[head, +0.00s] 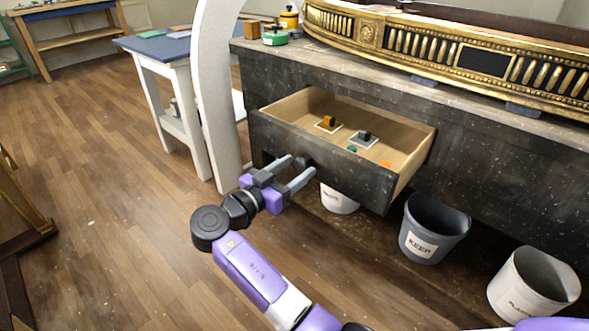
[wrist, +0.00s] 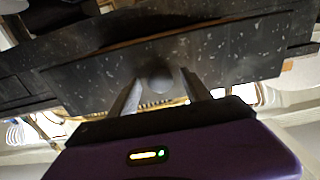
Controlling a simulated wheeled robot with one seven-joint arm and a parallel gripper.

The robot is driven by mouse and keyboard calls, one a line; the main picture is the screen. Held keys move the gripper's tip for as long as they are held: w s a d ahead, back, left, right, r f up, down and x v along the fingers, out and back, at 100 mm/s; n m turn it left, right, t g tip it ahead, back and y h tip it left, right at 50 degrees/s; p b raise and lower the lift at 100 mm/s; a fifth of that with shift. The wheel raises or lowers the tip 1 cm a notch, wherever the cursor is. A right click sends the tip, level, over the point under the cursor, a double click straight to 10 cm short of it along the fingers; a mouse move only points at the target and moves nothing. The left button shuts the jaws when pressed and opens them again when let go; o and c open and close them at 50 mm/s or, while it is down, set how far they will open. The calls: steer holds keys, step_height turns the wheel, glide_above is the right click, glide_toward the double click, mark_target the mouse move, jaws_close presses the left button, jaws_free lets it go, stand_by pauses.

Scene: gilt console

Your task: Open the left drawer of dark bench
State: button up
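The dark bench (head: 480,160) has a speckled black front. Its left drawer (head: 325,165) stands pulled well out, showing a pale wooden inside. The drawer's dark round knob (head: 303,163) is at the middle of its front; the knob also shows in the wrist view (wrist: 157,77). My gripper (head: 301,166) is at the drawer front with its two fingers apart. In the wrist view the knob appears between the spread fingertips, with gaps on both sides. I cannot tell how far the fingertips reach past the knob. The gripper holds nothing.
Inside the drawer lie an orange-brown piece (head: 328,123), a dark piece on a pale card (head: 364,138) and small bits. Below stand a grey KEEP bin (head: 433,230) and white bins (head: 535,285). A gilt carved piece (head: 450,50) lies on the bench.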

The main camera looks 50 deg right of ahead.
steer(key=a, duration=0.7)
steer(key=shift+w+a+p, duration=0.25)
steer(key=shift+a+p, duration=0.15)
stand_by(0.3)
